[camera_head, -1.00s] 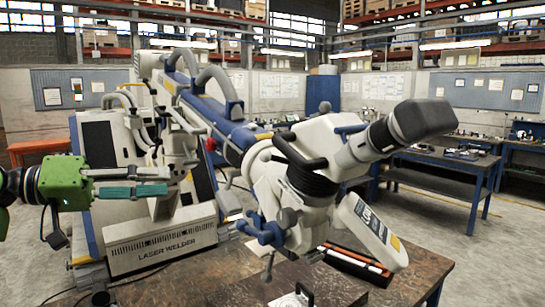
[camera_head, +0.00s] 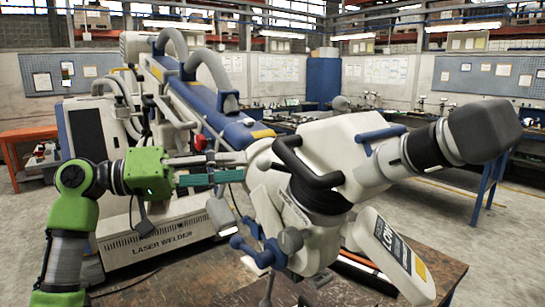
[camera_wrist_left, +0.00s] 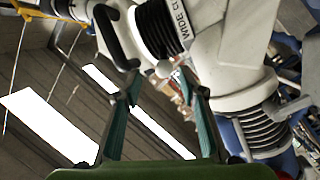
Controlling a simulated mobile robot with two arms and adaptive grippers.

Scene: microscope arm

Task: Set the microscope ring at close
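The white microscope head (camera_head: 345,150) fills the right middle of the head view, with a black eyepiece end at right. A black ribbed ring (camera_head: 318,192) circles its body. In the left wrist view the ring (camera_wrist_left: 158,28) is at the top, beside lettering that reads "WIDE CL", cut off. A small pale round knob (camera_wrist_left: 163,68) shows near it, between my fingertips in the picture. My left gripper (camera_head: 240,168), green with teal fingers, reaches from the left toward the microscope. In the wrist view its fingers (camera_wrist_left: 157,85) are apart and hold nothing. Contact cannot be told. My right gripper is out of view.
A laser welder (camera_head: 165,235) stands behind my left arm, its blue and white boom (camera_head: 220,115) carrying the microscope. A worn brown workbench (camera_head: 215,285) lies below. Black handles (camera_head: 300,165) and blue knobs (camera_head: 260,250) stick out from the microscope.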

